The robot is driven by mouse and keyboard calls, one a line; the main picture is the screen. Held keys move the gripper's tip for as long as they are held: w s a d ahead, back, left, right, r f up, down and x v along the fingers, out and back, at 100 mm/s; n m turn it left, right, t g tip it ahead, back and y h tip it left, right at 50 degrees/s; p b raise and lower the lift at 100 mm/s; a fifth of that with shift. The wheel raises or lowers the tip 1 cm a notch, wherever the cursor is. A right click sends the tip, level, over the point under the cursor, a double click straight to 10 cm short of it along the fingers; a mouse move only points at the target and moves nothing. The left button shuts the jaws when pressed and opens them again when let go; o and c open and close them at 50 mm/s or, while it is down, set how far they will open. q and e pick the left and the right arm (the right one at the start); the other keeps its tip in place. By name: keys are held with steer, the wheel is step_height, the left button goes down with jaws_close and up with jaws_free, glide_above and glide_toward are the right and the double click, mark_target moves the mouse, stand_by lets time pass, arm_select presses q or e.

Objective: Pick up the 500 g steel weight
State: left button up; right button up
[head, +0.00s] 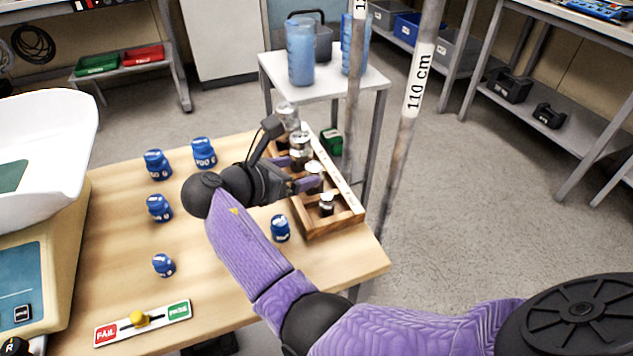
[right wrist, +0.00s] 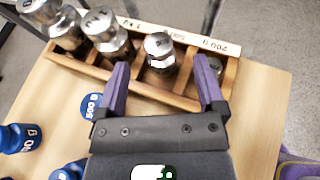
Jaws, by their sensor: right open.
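The 500 g steel weight (head: 315,171) is a shiny knobbed cylinder standing in a compartment of the wooden rack (head: 343,222). In the right wrist view the steel weight (right wrist: 159,50) stands upright behind the label strip's "500 g" mark. My right gripper (head: 298,172) is open and empty at the rack's near side. In the right wrist view its purple fingers (right wrist: 160,65) point at the rack, one toward each side of the 500 g weight. I cannot tell whether the tips reach beside it. My left gripper is out of view.
A smaller steel weight (head: 326,204) and larger ones (head: 300,147) fill neighbouring compartments. Several blue weights (head: 159,208) stand on the table, one (head: 280,228) close to the rack. A scale (head: 40,200) is at left; poles (head: 400,130) rise behind the rack.

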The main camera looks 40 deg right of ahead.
mark_target(313, 166)
steer(key=b+x, duration=0.1)
steer(key=x, duration=0.1)
steer(key=b+x, duration=0.2)
steer(key=x, duration=0.1)
steer(key=shift+w+d+f, duration=0.1)
steer(key=shift+w+f, duration=0.05)
steer(key=shift+f, duration=0.15)
steer(key=shift+d+r, duration=0.1)
steer(key=shift+d, duration=0.1)
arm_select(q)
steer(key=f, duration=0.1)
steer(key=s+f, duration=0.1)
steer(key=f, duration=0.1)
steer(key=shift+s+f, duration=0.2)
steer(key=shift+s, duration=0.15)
arm_select(e)
steer(key=shift+r, duration=0.15)
steer(key=c, duration=0.5)
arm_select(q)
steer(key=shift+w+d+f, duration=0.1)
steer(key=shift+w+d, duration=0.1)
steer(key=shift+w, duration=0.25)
arm_select(e)
jaws_close()
